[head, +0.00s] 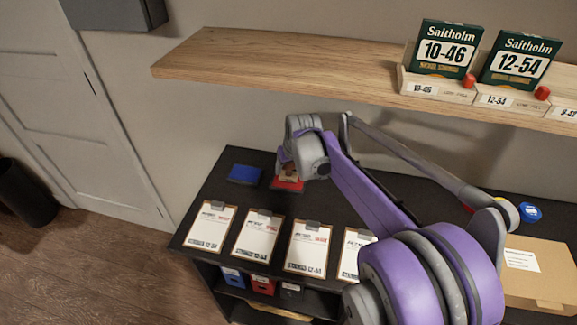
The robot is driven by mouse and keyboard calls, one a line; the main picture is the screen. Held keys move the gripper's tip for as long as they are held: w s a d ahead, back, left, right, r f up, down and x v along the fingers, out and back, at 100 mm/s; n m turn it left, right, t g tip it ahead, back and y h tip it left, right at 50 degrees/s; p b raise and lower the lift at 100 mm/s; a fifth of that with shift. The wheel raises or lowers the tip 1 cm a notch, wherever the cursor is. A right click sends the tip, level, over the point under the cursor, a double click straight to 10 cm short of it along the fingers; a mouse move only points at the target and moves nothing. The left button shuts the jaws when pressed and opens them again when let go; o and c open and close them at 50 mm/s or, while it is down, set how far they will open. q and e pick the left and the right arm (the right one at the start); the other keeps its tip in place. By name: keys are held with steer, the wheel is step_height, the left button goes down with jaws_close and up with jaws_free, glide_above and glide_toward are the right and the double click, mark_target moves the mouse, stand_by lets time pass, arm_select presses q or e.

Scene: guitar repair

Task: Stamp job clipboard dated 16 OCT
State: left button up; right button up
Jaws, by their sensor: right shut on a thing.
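Several clipboards with white sheets lie in a row along the front of the dark bench: the leftmost clipboard (211,228), a second clipboard (258,237), a third clipboard (308,249) and a fourth clipboard (354,256), partly hidden by my arm. Their dates are too small to read. My right gripper (290,160) is behind the row, shut on a small brown stamp (288,172), mostly hidden by the gripper. The stamp is over a red ink pad (287,185); I cannot tell whether they touch. A blue ink pad (244,174) lies to the left. My left gripper is out of view.
A wooden shelf (270,62) with string packs (445,50) in holders overhangs the bench's back. A cardboard box (540,270) and a small blue round item (530,211) are at the right. Small coloured boxes (262,285) stand under the bench top.

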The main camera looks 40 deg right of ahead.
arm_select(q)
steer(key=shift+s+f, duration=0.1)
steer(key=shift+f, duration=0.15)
arm_select(e)
steer(key=shift+f, duration=0.5)
stand_by(0.9)
steer(key=shift+r+p, duration=2.2)
steer(key=shift+r, duration=1.35)
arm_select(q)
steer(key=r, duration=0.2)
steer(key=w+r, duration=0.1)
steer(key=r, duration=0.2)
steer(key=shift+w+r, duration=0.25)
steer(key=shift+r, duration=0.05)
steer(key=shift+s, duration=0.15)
arm_select(e)
steer(key=shift+f, duration=0.1)
